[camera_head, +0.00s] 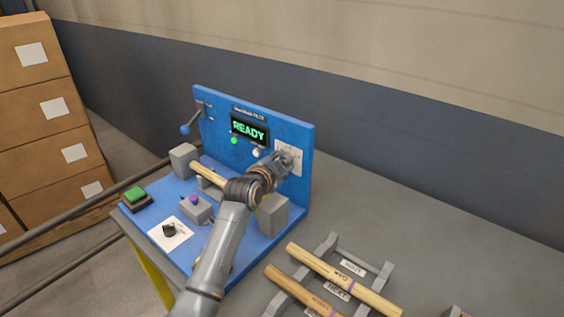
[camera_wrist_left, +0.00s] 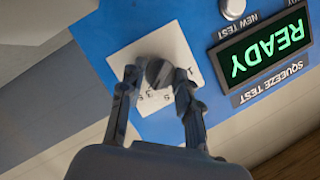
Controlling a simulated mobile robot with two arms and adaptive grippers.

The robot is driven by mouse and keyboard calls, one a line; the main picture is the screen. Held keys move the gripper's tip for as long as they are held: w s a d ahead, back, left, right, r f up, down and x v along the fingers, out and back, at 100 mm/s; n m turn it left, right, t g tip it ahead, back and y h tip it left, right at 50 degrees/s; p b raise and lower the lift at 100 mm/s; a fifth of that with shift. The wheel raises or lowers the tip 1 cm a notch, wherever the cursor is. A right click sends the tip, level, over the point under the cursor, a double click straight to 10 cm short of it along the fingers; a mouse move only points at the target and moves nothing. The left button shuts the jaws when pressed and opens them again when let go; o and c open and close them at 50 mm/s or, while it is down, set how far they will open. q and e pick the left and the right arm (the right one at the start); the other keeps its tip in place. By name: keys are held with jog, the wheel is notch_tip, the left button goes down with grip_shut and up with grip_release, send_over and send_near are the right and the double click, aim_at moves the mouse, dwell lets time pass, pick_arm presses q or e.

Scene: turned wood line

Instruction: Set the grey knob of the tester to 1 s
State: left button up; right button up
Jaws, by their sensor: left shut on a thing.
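The tester (camera_head: 218,119) is a blue panel and base with a lit READY display (camera_head: 249,130), also in the left wrist view (camera_wrist_left: 262,52). A white dial plate (camera_head: 301,168) is on the panel's right part. The grey knob (camera_wrist_left: 158,72) sits on this plate (camera_wrist_left: 176,42) in the left wrist view. My left gripper (camera_head: 287,159) reaches the plate, its two fingers (camera_wrist_left: 157,78) shut on the knob's sides. The knob is mostly hidden in the head view. Small dial marks show beside it, but I cannot read the setting. My right gripper is not in view.
A wooden handle (camera_head: 209,174) lies across the tester between grey blocks. A black knob (camera_head: 169,230), a purple button (camera_head: 194,199) and a green button (camera_head: 135,194) are on the base. More handles (camera_head: 345,279) lie on a grey rack at front right.

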pick_arm(q)
jog(key=shift+a+r+n+g+h+p, duration=0.15)
jog(key=shift+n+g+h+p, duration=0.15)
jog(key=shift+n+g+p, duration=0.3)
jog(key=shift+n+p, duration=0.35)
jog(key=shift+n, duration=0.35)
jog(key=shift+w+n+g+h, duration=0.1)
jog(key=shift+n+g+h, duration=0.4)
jog(key=shift+n+h, duration=0.15)
jog(key=shift+w+a+f+n+g+h+b, duration=0.15)
jog(key=shift+n+g+h+b, duration=0.3)
jog(key=shift+n+h+b, duration=1.15)
jog(key=shift+w+a+f+n+g+h+b, duration=0.1)
jog(key=shift+n+g+h+b, duration=0.55)
jog(key=shift+n+b, duration=1.55)
jog(key=shift+w+a+f+n+g+h+b, duration=0.15)
jog(key=shift+n+g+h+b, duration=0.15)
jog(key=shift+n+h+b, duration=1.6)
jog(key=shift+s+n+y+p, duration=0.1)
jog(key=shift+n+y+p, duration=0.4)
jog(key=shift+n, duration=0.15)
